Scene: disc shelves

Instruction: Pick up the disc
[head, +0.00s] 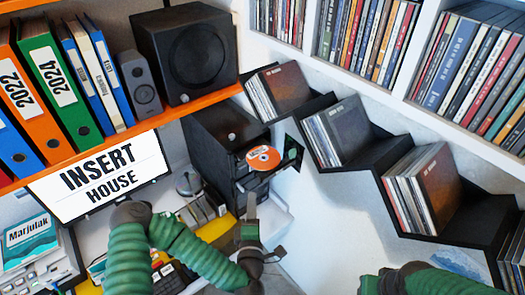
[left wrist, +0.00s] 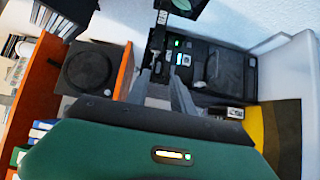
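The disc (head: 263,158) is orange with a pale centre. It lies at the front of a black computer tower (head: 212,130) in the head view, apparently on a drive tray. My left gripper (head: 249,205) is below the disc and apart from it. In the left wrist view its two grey fingers (left wrist: 159,78) are spread with a gap between them. The tower front (left wrist: 205,70), with small green lights, lies beyond the fingertips. I cannot make out the disc's orange face in that view. My right arm shows at the lower right of the head view, its gripper out of frame.
An orange shelf (head: 150,128) with binders and a black speaker (head: 188,55) overhangs the desk at left. A monitor (head: 100,178) stands beneath it. Black stepped wall shelves (head: 372,160) hold disc cases at right.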

